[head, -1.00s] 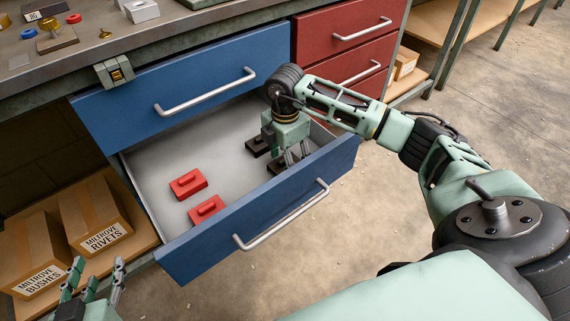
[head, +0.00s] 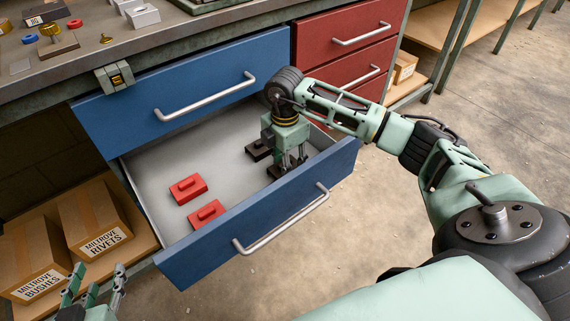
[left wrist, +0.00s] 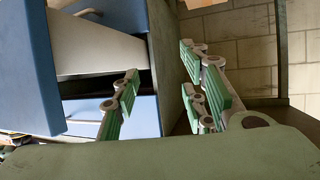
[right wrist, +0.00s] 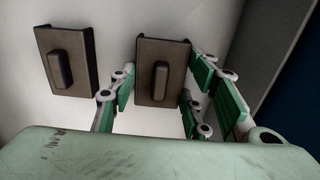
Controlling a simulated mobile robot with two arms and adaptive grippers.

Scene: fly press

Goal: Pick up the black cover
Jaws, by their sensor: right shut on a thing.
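Two black covers lie in the right part of the open blue drawer. My right gripper (head: 286,165) points down into the drawer and is shut on the nearer black cover (head: 274,171). In the right wrist view its fingers stand on either side of this cover (right wrist: 147,72), which has a raised grip bar. The other black cover (right wrist: 68,62) lies just left of it, untouched; in the head view it is the farther cover (head: 257,151). My left gripper (head: 95,282) is open and empty at the lower left, outside the drawer.
Two red covers (head: 187,188) (head: 207,213) lie in the drawer's left part. The drawer front with its handle (head: 285,222) stands close to my right gripper. Cardboard boxes (head: 95,222) sit on a low shelf at left. The bench top (head: 120,45) is above.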

